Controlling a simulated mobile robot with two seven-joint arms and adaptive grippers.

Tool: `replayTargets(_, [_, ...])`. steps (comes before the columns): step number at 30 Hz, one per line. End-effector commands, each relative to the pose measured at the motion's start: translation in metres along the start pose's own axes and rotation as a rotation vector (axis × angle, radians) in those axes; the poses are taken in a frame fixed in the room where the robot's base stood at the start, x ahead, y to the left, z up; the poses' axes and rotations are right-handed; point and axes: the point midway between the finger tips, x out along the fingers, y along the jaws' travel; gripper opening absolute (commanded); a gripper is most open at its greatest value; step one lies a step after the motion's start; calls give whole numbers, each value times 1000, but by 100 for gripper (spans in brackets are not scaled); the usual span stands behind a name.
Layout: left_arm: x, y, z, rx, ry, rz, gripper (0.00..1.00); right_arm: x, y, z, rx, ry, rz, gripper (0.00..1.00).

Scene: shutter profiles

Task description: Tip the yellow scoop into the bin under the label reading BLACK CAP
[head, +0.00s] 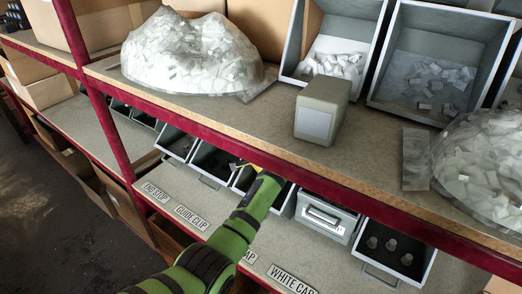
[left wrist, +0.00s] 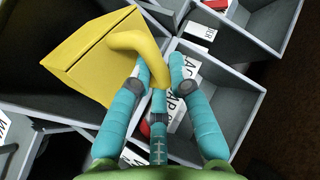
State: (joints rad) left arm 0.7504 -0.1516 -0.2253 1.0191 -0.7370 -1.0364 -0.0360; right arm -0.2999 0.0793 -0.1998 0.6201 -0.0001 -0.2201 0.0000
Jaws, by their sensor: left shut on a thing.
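My left gripper (left wrist: 160,80) has its teal fingers closed on the curved handle of the yellow scoop (left wrist: 90,55) in the left wrist view. The scoop's box-shaped body is at upper left, over a dark-walled bin (left wrist: 45,95); its inside and any load are hidden. In the head view only a small yellow bit of the scoop (head: 240,165) shows, at the shelf edge beyond my green arm. A label ending in "AP" (head: 249,257) is mostly covered by my arm, so I cannot read its first word. My right gripper is not in view.
Labels END STOP (head: 155,193), GUIDE CLIP (head: 191,217) and WHITE CAP (head: 292,279) line the lower shelf. The red upper shelf edge (head: 330,192) overhangs the bins.

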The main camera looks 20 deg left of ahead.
Motion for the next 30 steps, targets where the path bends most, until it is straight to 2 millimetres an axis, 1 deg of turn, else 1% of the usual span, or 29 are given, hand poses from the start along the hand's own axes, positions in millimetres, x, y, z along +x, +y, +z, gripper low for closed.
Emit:
replayTargets(4, [-2,-2,1,-1,1,-1,0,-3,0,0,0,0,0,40])
replayTargets(10, [-14,-9,9,-1,1,0,0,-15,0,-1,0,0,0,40])
replayTargets(12, [-16,-9,13,-2,1,-2,0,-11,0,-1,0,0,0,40])
replayTargets(18, [-22,-12,19,-1,1,-1,0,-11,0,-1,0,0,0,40])
replayTargets(30, [-22,-13,19,0,0,-1,0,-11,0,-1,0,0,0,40])
